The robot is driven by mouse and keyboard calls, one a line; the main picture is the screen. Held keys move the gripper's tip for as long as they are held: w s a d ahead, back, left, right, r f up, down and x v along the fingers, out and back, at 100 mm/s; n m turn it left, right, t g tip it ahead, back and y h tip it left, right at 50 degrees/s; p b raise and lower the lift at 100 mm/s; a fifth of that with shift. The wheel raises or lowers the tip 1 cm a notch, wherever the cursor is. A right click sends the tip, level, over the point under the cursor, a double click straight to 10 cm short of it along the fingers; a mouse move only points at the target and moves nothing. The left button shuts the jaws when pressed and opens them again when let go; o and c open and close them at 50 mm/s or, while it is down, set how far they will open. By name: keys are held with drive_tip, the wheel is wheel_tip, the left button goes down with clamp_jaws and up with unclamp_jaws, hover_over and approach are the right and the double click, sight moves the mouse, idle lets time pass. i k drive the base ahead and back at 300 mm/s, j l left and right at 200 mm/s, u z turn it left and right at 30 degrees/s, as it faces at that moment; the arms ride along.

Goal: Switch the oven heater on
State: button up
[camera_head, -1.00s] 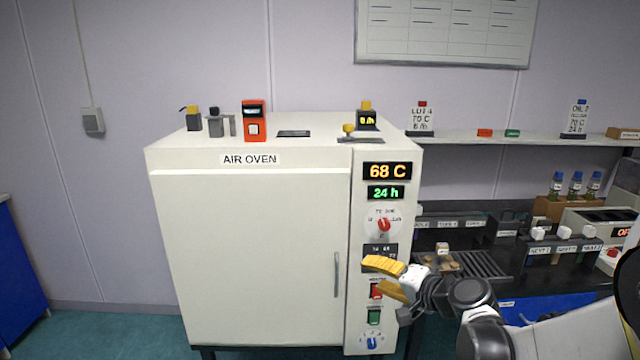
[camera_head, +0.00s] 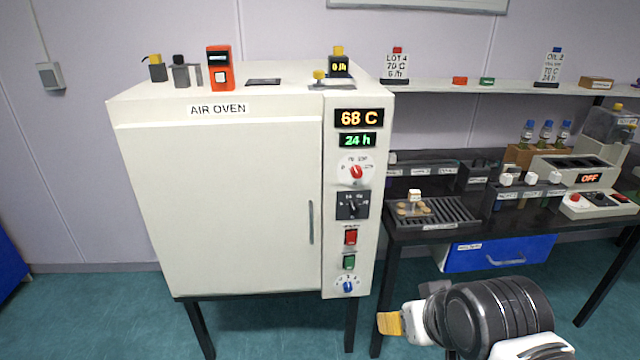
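The white air oven (camera_head: 220,200) stands on dark legs at the left, its door closed. Its right-hand panel shows 68 C on an orange display (camera_head: 359,118) and 24 h on a green display (camera_head: 357,140). Below are a red-knob dial (camera_head: 356,172), a black dial (camera_head: 352,205), a red rocker switch (camera_head: 351,237), a green rocker switch (camera_head: 349,262) and a blue knob (camera_head: 347,286). The switch labels are too small to read. My gripper (camera_head: 389,324) is low, right of the panel, apart from it. Its yellow fingertips overlap, so its opening is unclear.
A dark bench (camera_head: 420,232) with a slotted rack (camera_head: 437,211) and a blue drawer (camera_head: 497,253) stands right of the oven. A unit at far right has a display reading OFF (camera_head: 590,178). Small devices, including an orange one (camera_head: 219,68), sit on the oven.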

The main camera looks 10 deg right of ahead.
sight(351, 235)
drive_tip(key=l+u, duration=0.5)
drive_tip(key=l, duration=0.5)
drive_tip(key=k+l+u, duration=0.1)
drive_tip(key=l+u, duration=0.35)
drive_tip(key=l, duration=0.55)
drive_tip(key=l+z, duration=0.15)
drive_tip(key=z, duration=0.3)
drive_tip(key=l+z, duration=0.15)
drive_tip(key=z, duration=0.25)
